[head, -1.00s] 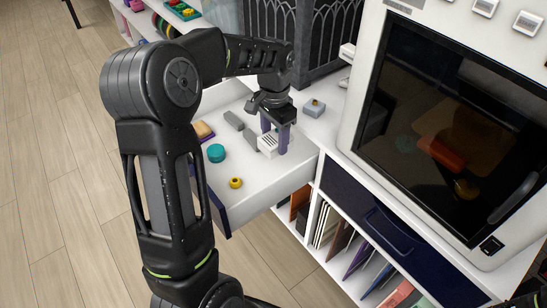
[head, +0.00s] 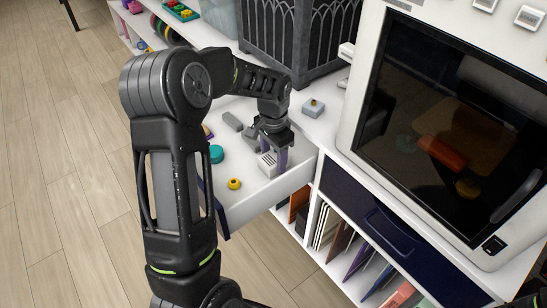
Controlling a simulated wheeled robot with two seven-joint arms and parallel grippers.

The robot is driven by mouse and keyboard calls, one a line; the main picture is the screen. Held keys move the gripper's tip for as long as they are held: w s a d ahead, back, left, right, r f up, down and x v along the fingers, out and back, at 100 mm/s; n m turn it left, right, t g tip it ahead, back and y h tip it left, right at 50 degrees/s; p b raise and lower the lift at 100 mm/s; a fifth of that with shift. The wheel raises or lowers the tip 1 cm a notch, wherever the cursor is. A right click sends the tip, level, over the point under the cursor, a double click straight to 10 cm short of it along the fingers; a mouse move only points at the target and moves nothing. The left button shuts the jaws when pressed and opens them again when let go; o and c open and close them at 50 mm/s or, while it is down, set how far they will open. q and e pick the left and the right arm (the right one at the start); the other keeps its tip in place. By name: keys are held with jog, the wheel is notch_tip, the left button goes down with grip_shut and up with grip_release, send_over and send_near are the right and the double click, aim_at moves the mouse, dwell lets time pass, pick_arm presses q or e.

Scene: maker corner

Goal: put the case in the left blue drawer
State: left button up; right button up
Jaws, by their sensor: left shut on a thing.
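The left blue drawer (head: 250,207) is pulled open, with a white inside and a dark blue front. My left gripper (head: 273,160) is inside it, pointing down, near the right side wall. Its purple fingers are shut on the case (head: 267,163), a small pale grey block with dark slots on its face. The case is at or just above the drawer floor; I cannot tell whether it touches. My right gripper is not in view.
The drawer also holds a teal round thing (head: 216,154), a yellow ring (head: 234,184) and grey blocks (head: 232,121). A grey block with a knob (head: 313,108) sits on the white top. A closed blue drawer (head: 380,220) is to the right, under a large white machine (head: 350,130).

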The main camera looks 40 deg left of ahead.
aim_at(274, 157)
pick_arm(q)
jog(key=o, duration=1.6)
jog(key=shift+f, duration=0.1)
jog(key=shift+r, duration=0.2)
notch_tip(274, 157, up, 12)
jog(key=shift+f+p, duration=0.1)
jog(key=shift+p, duration=0.65)
